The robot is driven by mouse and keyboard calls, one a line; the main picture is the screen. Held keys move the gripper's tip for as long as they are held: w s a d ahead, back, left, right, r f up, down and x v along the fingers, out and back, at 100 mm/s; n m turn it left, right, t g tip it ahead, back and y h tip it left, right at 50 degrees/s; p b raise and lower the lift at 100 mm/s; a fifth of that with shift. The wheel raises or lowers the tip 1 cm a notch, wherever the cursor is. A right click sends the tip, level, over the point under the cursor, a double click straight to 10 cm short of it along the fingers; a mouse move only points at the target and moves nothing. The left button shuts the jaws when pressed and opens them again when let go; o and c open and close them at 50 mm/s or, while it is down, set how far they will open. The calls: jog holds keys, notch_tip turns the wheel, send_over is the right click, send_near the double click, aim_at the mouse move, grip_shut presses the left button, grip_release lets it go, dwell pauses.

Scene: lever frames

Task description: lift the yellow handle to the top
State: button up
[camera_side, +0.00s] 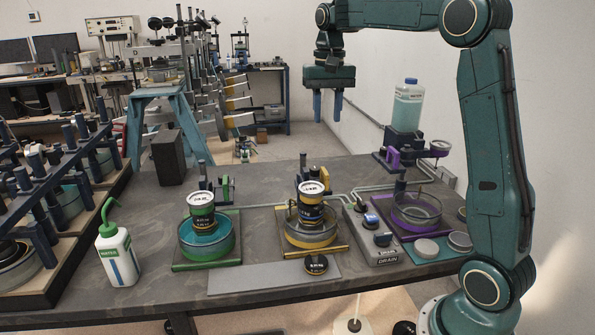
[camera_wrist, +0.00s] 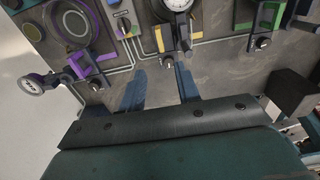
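My gripper (camera_side: 327,108) hangs high above the back of the bench, fingers pointing down, open and empty. In the wrist view its two blue fingers (camera_wrist: 160,80) stand apart with bare bench between them. The yellow lever stand (camera_side: 323,174) is at the back of the middle station, partly hidden in the side view by a black and yellow canister with a white top (camera_side: 312,203). The wrist view shows its yellow bracket (camera_wrist: 160,40) beyond the fingertips, with a dark arm beside it. I cannot clearly make out the handle or its height. My gripper is apart from it.
A green lever stand (camera_side: 225,187) is left and a purple one (camera_side: 391,158) right of the yellow one. A clear bottle (camera_side: 407,105) stands at the back right, and a dark block (camera_side: 169,158) at the back left. The bench between the stands is mostly clear.

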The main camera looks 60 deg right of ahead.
aim_at(325, 171)
jog(key=shift+w+d+f, duration=0.1)
jog(key=shift+f, duration=0.1)
notch_tip(325, 171, down, 14)
jog(key=shift+r, duration=0.25)
dwell(0.6)
grip_shut()
